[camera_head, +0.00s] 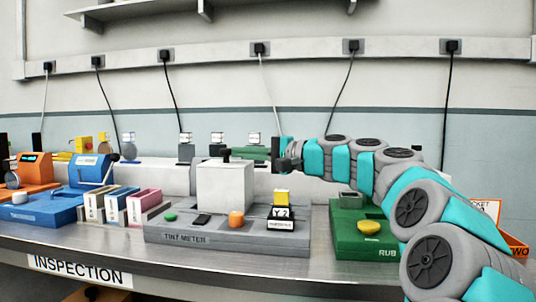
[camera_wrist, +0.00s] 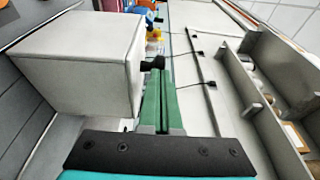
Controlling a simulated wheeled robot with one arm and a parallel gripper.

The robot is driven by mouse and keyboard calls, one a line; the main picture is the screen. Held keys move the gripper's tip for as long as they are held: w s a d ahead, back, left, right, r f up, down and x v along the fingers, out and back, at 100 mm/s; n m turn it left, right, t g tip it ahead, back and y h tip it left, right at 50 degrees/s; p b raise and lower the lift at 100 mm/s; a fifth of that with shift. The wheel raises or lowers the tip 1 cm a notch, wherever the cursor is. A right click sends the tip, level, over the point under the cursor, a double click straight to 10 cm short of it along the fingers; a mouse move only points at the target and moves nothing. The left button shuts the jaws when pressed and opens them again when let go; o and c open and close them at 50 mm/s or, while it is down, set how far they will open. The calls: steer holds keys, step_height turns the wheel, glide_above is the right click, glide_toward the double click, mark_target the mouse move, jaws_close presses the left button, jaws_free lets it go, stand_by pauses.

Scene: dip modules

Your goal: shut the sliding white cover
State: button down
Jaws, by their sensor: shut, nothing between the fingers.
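The white cover (camera_head: 225,187) is a box standing on the grey tint meter (camera_head: 180,240), toward its rear middle. A black knob (camera_head: 225,155) stands out from it. In the wrist view the cover (camera_wrist: 85,70) fills the upper left, and its knob (camera_wrist: 152,64) points right. My gripper (camera_head: 276,156) is to the right of the cover at about knob height, apart from it, pointing left. It is shut and empty. Its black plate (camera_wrist: 160,152) crosses the bottom of the wrist view. What lies beneath the cover is hidden.
A green station (camera_head: 345,235) stands right, below my arm. Coloured bins (camera_head: 115,205) and a blue machine (camera_head: 90,170) are left. The bench's front edge is clear.

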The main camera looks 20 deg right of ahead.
mark_target(227, 151)
steer(key=w+a, duration=0.1)
steer(key=a, duration=0.1)
steer(key=w+a, duration=0.1)
steer(key=a, duration=0.1)
steer(key=shift+w, duration=0.35)
steer(key=shift+a, duration=0.15)
steer(key=shift+r, duration=0.1)
